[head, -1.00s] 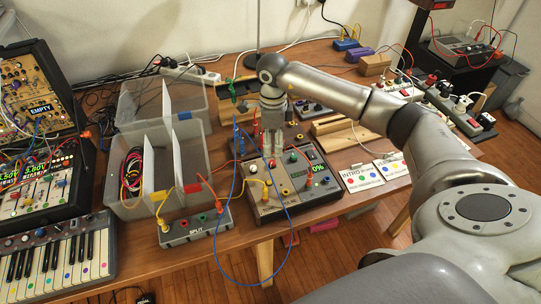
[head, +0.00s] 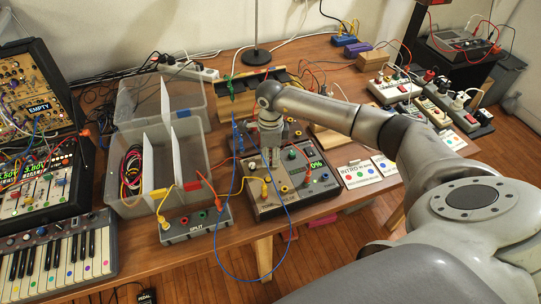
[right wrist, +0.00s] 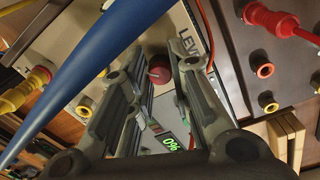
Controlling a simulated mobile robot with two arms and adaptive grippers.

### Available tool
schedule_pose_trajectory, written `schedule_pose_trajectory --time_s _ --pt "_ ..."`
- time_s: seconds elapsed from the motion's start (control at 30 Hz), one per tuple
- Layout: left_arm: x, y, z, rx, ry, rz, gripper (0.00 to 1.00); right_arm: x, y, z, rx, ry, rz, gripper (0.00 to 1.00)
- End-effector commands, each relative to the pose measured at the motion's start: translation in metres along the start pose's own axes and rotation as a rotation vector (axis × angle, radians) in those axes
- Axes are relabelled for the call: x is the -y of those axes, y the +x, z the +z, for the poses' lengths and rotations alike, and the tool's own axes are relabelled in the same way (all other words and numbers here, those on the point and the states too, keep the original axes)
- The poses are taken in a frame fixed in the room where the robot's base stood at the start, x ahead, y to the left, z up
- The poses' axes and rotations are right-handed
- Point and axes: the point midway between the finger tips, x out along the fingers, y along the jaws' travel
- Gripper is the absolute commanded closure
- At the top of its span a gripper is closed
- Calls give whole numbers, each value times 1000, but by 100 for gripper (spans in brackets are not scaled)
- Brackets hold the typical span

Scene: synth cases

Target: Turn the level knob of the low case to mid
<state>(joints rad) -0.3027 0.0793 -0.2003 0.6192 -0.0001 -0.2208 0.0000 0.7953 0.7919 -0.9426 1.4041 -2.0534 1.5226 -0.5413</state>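The low case (head: 297,200) is a grey box with coloured jacks on the table in the head view. Its level knob (right wrist: 159,70) is small and red, beside the printed LEVEL label in the right wrist view. The green display (right wrist: 172,143) reads 0%; it also shows in the head view (head: 315,163). My right gripper (head: 271,158) points down over the left part of the case. In the right wrist view its open fingers stand on either side of the knob, with gaps visible. The gripper hides the knob in the head view. My left gripper is out of view.
A blue cable (head: 235,185) loops beside my right gripper and crosses close in front of the wrist camera. Yellow and red plugs sit in the case. A SPLIT box (head: 197,226) and clear bins (head: 190,200) stand to the left. White label cards (head: 356,173) lie right.

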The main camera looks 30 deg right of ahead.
Motion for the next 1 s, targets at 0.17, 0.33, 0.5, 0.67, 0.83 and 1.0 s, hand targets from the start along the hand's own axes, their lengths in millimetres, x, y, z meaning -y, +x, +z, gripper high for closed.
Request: schedule_pose_trajectory --time_s 0.17,0.33,0.5,0.67,0.83,1.0 --pt "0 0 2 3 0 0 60 0 0 0 0 0 0 100" --pt "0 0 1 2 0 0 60 0 0 0 1 10 0 100" --pt "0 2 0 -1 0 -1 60 0 0 0 3 59 -1 100" --pt "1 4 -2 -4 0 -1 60 1 0 0 6 154 -1 100" --pt "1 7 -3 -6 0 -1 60 1 0 0 11 298 0 100" --pt "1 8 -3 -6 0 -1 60 1 0 0 16 461 0 100"
